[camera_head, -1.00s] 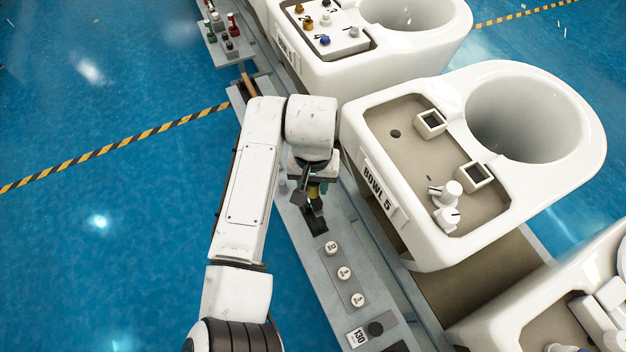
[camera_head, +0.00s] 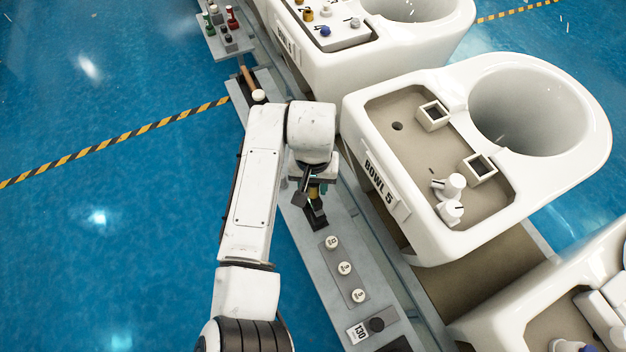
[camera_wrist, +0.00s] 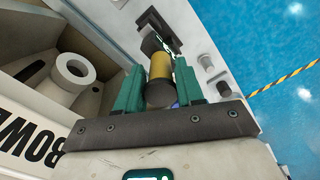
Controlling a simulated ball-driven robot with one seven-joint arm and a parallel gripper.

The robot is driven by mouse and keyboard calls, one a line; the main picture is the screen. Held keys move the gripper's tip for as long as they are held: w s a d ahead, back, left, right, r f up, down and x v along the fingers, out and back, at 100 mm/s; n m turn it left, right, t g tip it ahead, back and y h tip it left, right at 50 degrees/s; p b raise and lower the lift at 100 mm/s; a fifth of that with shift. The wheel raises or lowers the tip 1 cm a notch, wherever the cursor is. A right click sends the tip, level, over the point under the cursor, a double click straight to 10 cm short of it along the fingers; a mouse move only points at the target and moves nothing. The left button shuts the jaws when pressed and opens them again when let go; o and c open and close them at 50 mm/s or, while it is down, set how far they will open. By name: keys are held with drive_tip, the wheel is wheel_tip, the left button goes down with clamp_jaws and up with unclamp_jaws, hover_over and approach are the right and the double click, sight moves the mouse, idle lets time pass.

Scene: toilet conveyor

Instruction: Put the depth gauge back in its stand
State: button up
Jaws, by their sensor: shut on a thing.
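The depth gauge (camera_wrist: 160,66) has a yellow barrel with dark ends. In the wrist view it sits between the teal fingers of my gripper (camera_wrist: 159,76), which is shut on it. In the head view my gripper (camera_head: 314,182) is over the grey rail, partly covered by my wrist, with a bit of the yellow gauge (camera_head: 314,193) showing below. A black stand (camera_head: 317,219) is on the rail just below the gauge; it also shows beyond the gauge in the wrist view (camera_wrist: 158,22). I cannot tell whether the gauge is seated in it.
Several round white numbered knobs (camera_head: 345,268) and a "130" plate (camera_head: 358,333) lie nearer on the rail (camera_head: 305,232). White BOWL 5 (camera_head: 440,225) stands close on the right. Red and green items (camera_head: 222,28) are at the rail's far end. The blue floor on the left is clear.

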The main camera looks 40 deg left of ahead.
drive_tip(key=shift+f+b, duration=0.5)
drive_tip(key=shift+f, duration=0.7)
drive_tip(key=o, duration=1.1)
wheel_tip(320, 180, up, 11)
drive_tip(key=shift+f, duration=0.1)
